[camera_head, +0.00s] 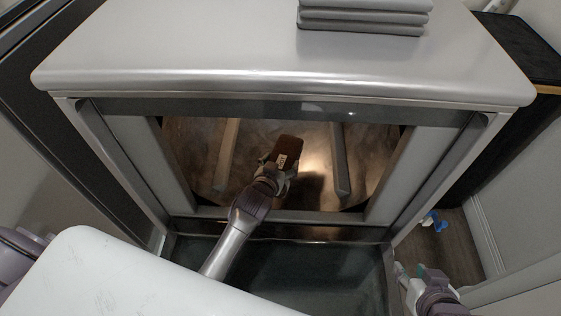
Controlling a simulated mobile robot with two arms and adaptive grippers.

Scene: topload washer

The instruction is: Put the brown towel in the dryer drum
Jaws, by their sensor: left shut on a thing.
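The brown towel (289,146) is a small folded brown piece with a pale label. It is inside the dryer drum (313,140), in the lit opening of the grey machine. My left gripper (276,172) is shut on the towel's near end and reaches in through the opening. I cannot tell whether the towel touches the drum's floor. My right gripper (414,272) is outside, low at the right of the opening, only partly in view; its jaw state is unclear.
Folded grey towels (363,16) lie on the machine's top (250,45). The open door (290,270) extends below the opening. A white surface (130,280) fills the lower left. Small blue and white items (432,220) lie on the floor at the right.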

